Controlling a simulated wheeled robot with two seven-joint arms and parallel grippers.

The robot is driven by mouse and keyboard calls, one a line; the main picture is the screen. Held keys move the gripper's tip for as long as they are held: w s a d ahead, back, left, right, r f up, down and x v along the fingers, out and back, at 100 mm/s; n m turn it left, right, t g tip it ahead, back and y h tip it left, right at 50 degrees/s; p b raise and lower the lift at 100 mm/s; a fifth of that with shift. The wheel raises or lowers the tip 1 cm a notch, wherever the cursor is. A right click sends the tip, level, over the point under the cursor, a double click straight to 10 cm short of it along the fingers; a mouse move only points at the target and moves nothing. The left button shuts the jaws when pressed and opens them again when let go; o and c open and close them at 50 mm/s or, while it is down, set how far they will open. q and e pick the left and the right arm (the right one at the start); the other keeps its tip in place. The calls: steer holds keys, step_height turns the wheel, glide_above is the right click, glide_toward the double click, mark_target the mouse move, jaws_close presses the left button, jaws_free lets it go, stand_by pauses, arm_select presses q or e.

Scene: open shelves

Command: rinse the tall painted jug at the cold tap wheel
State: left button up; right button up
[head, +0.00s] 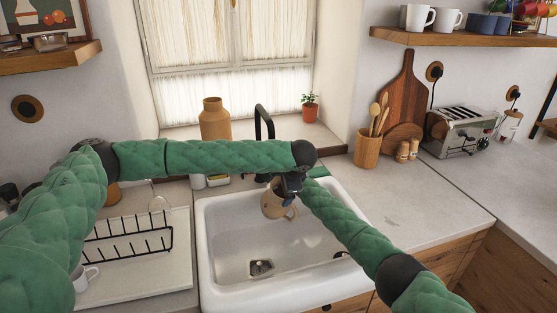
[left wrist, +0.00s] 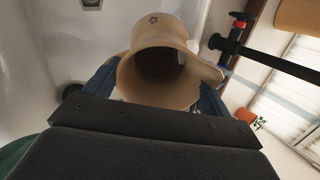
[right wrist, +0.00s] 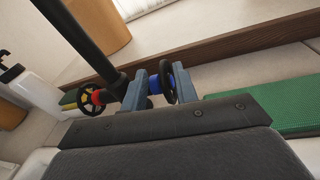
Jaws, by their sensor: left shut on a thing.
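The tall tan jug (left wrist: 160,35) is in my left gripper (left wrist: 152,88), whose blue fingers sit on both sides of it. Its dark mouth faces the left wrist camera and a small painted mark shows on its body. In the head view the jug (head: 272,206) hangs over the back of the white sink (head: 215,275). The black tap spout (left wrist: 270,60) is close beside the jug's rim; I cannot tell whether water runs. In the right wrist view the cold tap wheel (right wrist: 167,82), black with a blue hub, is between the parted fingers of my right gripper (right wrist: 160,88).
The red-hubbed wheel (right wrist: 90,98) is left of the spout. A green cloth or pad (right wrist: 265,117) lies at right behind the sink. A dish rack (head: 125,245) stands left, a utensil pot (head: 367,148) right.

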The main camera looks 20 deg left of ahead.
steer(key=shift+w+d+r, duration=0.1)
steer(key=shift+r, duration=0.55)
step_height(320, 180, up, 9)
steer(key=shift+s+a+f, duration=0.2)
steer(key=shift+a, duration=0.15)
steer(key=shift+r, duration=0.1)
